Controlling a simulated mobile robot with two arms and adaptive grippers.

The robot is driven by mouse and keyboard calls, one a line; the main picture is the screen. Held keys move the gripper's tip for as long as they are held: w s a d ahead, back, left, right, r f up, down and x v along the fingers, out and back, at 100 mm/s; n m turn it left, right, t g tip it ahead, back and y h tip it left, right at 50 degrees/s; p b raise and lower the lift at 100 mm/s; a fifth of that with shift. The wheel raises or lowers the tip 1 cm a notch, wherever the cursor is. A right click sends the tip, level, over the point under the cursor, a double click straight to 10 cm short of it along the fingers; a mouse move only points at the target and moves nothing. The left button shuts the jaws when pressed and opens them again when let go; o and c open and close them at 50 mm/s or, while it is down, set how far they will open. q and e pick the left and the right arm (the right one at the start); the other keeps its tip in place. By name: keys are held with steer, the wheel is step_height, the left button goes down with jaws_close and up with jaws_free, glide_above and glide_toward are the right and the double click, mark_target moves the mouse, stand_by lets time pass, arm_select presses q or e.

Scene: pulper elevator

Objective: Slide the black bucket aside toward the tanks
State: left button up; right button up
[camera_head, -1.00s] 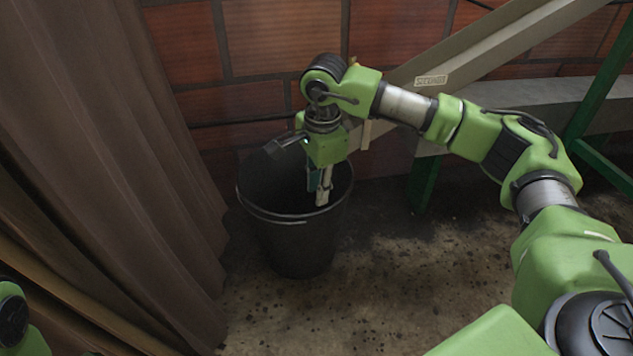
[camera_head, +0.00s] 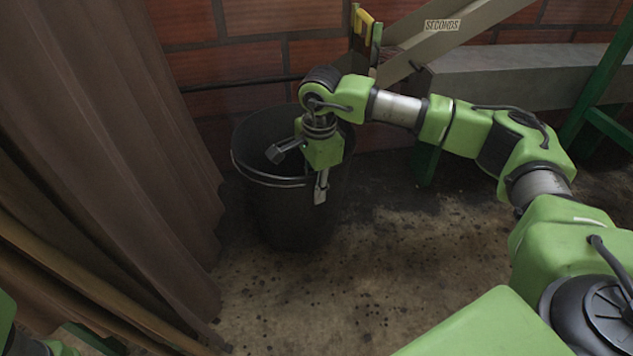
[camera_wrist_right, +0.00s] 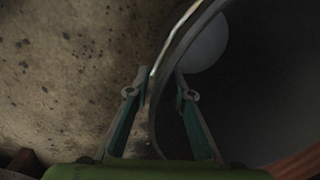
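The black bucket (camera_head: 290,220) stands upright on the floor between the curtain and the brick wall. My right gripper (camera_head: 318,190) points down at the bucket's front right rim. In the right wrist view, the bucket's rim (camera_wrist_right: 176,50) passes between the two fingertips of the right gripper (camera_wrist_right: 161,83). One finger is outside the bucket and the other is inside. The fingertips stand apart, and contact with the rim is not clear. The bucket's inside is dark. My left gripper is not in view; only part of my left arm shows at the lower left.
A brown curtain (camera_head: 110,150) hangs close along the bucket's left. A sloping chute marked SECONDS (camera_head: 442,25) and a grey ledge (camera_head: 520,75) with green legs (camera_head: 597,85) stand at the back right. Stained floor (camera_head: 400,245) in front and to the right is clear. No tanks show.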

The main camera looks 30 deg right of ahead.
steer(key=shift+f, duration=0.6)
jaws_close()
